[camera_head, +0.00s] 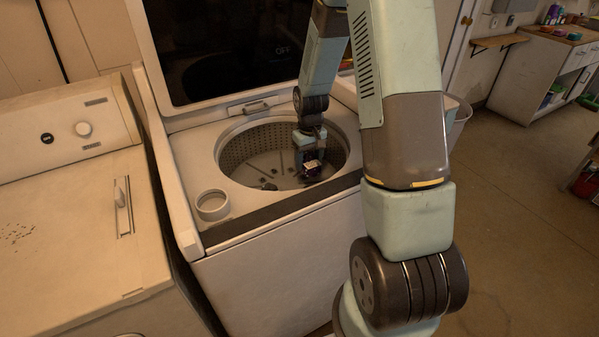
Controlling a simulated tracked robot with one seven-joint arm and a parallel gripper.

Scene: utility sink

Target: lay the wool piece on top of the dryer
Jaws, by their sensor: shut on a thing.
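The dryer (75,235) is the pale machine at the left, with a flat top and a knob panel at its back. The open top-loading washer (290,245) stands to its right. My gripper (312,168) is down in the washer's drum (240,155), towards its right side. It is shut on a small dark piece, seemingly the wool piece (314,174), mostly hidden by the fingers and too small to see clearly. Another small dark lump (268,186) shows at the drum's near side.
The washer's raised lid (225,50) stands behind the drum. The drum rim and the washer's left edge lie between my gripper and the dryer. The dryer's top is mostly bare, with dark specks (17,232) and a slotted handle (122,205).

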